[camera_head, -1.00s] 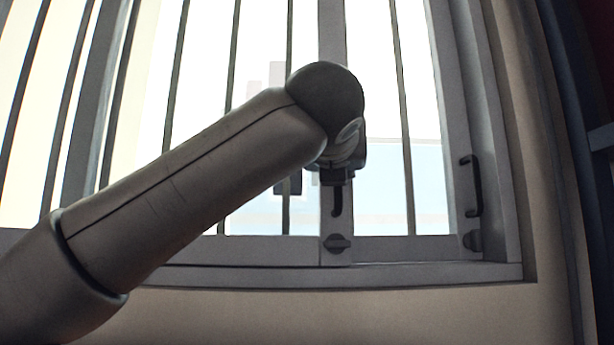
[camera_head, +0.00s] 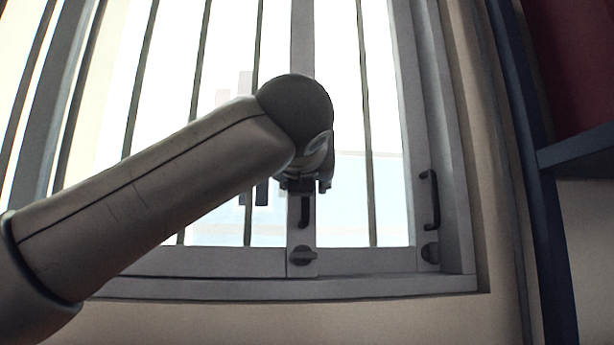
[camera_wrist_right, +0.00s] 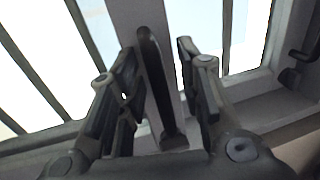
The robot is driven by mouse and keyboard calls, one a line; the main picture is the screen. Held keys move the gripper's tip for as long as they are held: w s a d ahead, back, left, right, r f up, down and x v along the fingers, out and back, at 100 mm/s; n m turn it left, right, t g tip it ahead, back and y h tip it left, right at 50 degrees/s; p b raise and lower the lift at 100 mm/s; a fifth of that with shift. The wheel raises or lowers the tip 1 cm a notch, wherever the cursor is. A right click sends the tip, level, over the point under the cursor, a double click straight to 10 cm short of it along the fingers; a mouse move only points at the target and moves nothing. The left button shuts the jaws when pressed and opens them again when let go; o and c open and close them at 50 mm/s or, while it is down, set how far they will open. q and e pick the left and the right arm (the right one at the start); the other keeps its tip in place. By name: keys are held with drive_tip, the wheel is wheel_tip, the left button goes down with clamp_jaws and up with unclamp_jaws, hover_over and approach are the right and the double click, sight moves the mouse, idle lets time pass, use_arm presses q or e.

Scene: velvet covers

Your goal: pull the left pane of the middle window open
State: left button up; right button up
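A grey-framed window with several dark vertical bars fills the head view. A dark handle (camera_head: 305,212) sits low on its middle upright, and it also shows in the right wrist view (camera_wrist_right: 156,85). The pane (camera_head: 225,262) left of that upright looks flush with the frame. One arm reaches in from the left; its surroundings match the right wrist view. Its gripper (camera_head: 304,184) is at the handle. In the right wrist view, my right gripper (camera_wrist_right: 158,50) is open, with one finger on each side of the handle. A gap shows on the right; contact on the left is unclear.
A second handle (camera_head: 430,200) is on the right upright. Dark latch knobs (camera_head: 302,256) sit low on the frame. The sill (camera_head: 380,284) runs below. A dark blue shelf unit (camera_head: 545,230) stands at the right.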

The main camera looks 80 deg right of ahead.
drive_tip(key=s+a, duration=0.1)
drive_tip(key=a, duration=1.1)
drive_tip(key=shift+s, duration=0.1)
